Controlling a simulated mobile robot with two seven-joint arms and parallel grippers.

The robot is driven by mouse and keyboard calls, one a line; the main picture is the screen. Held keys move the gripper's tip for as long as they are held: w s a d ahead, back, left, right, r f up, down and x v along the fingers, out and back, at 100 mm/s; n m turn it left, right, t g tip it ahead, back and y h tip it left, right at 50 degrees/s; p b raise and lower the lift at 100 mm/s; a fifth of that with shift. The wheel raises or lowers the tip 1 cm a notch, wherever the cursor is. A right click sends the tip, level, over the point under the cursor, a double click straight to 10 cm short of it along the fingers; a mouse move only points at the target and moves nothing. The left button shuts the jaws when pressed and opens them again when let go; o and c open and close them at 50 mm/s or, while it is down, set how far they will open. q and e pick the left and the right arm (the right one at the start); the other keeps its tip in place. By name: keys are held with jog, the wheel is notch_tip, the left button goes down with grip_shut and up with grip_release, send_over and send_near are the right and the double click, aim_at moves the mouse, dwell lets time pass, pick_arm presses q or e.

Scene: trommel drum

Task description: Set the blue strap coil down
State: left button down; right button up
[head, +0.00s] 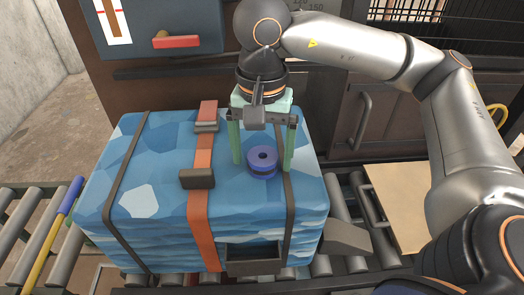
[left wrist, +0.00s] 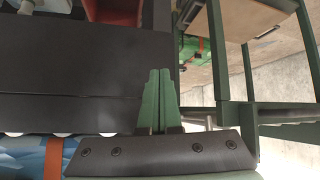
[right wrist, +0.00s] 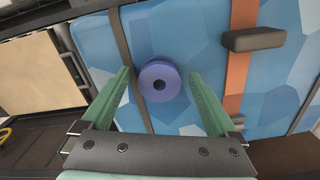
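In the right wrist view the coil (right wrist: 160,82) lies just beyond the open fingertips (right wrist: 160,75), with clear gaps to both. My left gripper (left wrist: 160,72) shows only in the left wrist view, its green fingers together with nothing visible between them.
The block sits on a roller conveyor (head: 350,235). An orange strap (head: 205,150) with dark buckles and two dark straps cross it. A blue-and-yellow bar (head: 55,225) lies at the left. A tan board (head: 395,205) is at the right. A brown cabinet (head: 370,110) stands behind.

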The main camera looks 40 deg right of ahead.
aim_at(261, 158)
pick_arm(q)
jog(key=shift+w+r, duration=0.1)
jog(key=shift+r, duration=0.2)
pick_arm(e)
jog(key=shift+r, duration=0.1)
jog(key=shift+r+p, duration=0.25)
jog(key=shift+p, duration=0.1)
notch_tip(261, 158, up, 7)
jog(key=shift+f, duration=0.15)
pick_arm(q)
jog(key=shift+s+a+r+y+p, duration=0.35)
jog(key=shift+s+a+p, duration=0.25)
jog(key=shift+a+p, duration=0.45)
pick_arm(e)
notch_tip(261, 158, up, 5)
pick_arm(q)
jog(key=shift+d+r, duration=0.1)
jog(key=shift+d, duration=0.1)
